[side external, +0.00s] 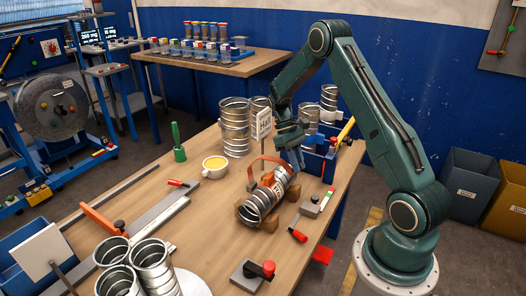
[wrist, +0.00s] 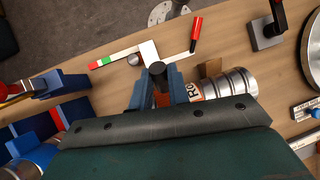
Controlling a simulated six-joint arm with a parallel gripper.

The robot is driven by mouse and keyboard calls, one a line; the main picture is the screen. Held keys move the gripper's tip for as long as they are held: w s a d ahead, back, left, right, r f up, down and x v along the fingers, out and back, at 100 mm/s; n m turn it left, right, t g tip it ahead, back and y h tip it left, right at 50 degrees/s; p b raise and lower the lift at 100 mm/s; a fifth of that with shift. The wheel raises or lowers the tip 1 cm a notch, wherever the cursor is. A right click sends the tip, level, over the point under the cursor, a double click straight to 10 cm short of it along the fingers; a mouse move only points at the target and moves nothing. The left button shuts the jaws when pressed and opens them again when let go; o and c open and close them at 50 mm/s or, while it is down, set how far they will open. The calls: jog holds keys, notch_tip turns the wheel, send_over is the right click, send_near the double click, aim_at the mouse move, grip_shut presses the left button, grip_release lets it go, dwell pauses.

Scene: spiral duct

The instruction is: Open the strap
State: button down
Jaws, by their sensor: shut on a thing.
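A spiral metal duct (side external: 262,203) lies on wooden cradle blocks (side external: 247,214) on the workbench, and it also shows in the wrist view (wrist: 232,84). A red-orange strap (side external: 263,159) stands up in an arch over the duct's far end. My gripper (side external: 297,166) is low at the strap's right end, pointing down. In the wrist view its blue fingers (wrist: 160,88) are close together around a dark piece with a little red below it, apparently the strap's end. The fingers and wrist hide most of the strap there.
A toggle clamp with a red handle (side external: 298,236) stands right of the duct. A sign on a post (side external: 263,128) and a blue bin (side external: 318,158) are close behind.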

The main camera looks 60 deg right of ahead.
jog(key=shift+w+r, duration=0.25)
jog(key=shift+r, duration=0.1)
jog(key=c, duration=1.3)
grip_release()
jog(key=shift+f, duration=0.1)
